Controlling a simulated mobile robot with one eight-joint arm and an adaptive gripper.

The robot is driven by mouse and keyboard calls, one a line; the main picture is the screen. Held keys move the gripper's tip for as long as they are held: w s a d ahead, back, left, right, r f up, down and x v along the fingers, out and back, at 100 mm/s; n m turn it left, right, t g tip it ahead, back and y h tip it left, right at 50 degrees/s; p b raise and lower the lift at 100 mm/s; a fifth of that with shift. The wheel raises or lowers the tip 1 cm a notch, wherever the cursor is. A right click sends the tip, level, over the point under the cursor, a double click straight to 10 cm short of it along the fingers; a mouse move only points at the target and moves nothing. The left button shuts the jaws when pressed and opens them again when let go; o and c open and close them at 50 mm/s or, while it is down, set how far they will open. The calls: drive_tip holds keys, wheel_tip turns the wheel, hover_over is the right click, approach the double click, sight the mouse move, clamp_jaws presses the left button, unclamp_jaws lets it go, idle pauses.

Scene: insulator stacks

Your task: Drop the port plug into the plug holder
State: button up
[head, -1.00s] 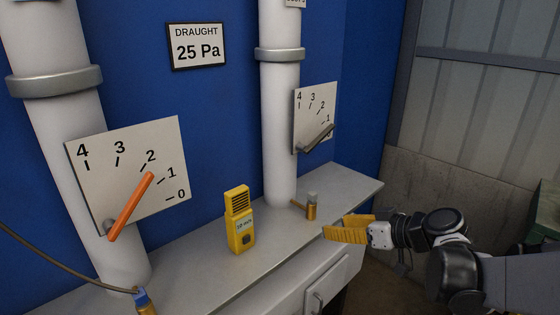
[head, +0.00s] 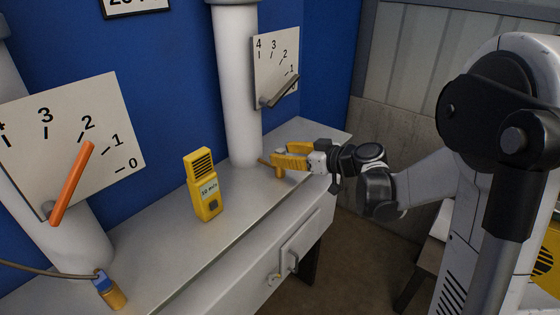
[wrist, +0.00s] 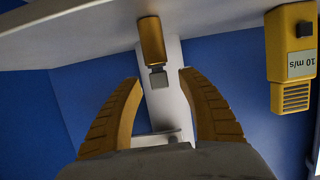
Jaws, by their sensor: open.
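A small brass cup (head: 279,173), which looks like the plug holder, stands upright on the grey bench beside the right pipe. It also shows upside down in the wrist view (wrist: 151,40). A small grey piece (wrist: 158,77), which looks like the port plug, sits at the cup's top end; how deep it sits I cannot tell. My gripper (wrist: 160,80) is open, its yellow fingers on either side of the grey piece with visible gaps. In the head view my gripper (head: 284,157) is at the cup and partly hides it.
A yellow meter (head: 203,185) stands on the bench (head: 175,240) left of my gripper. A short brass stub (head: 264,162) is at the base of the right white pipe (head: 240,90). A blue-topped brass piece (head: 110,290) with a cable is at front left. Bench between is clear.

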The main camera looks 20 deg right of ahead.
drive_tip(key=shift+x, duration=0.85)
drive_tip(key=shift+r, duration=0.1)
drive_tip(key=shift+c, duration=0.5)
drive_tip(key=shift+d, duration=0.1)
clamp_jaws()
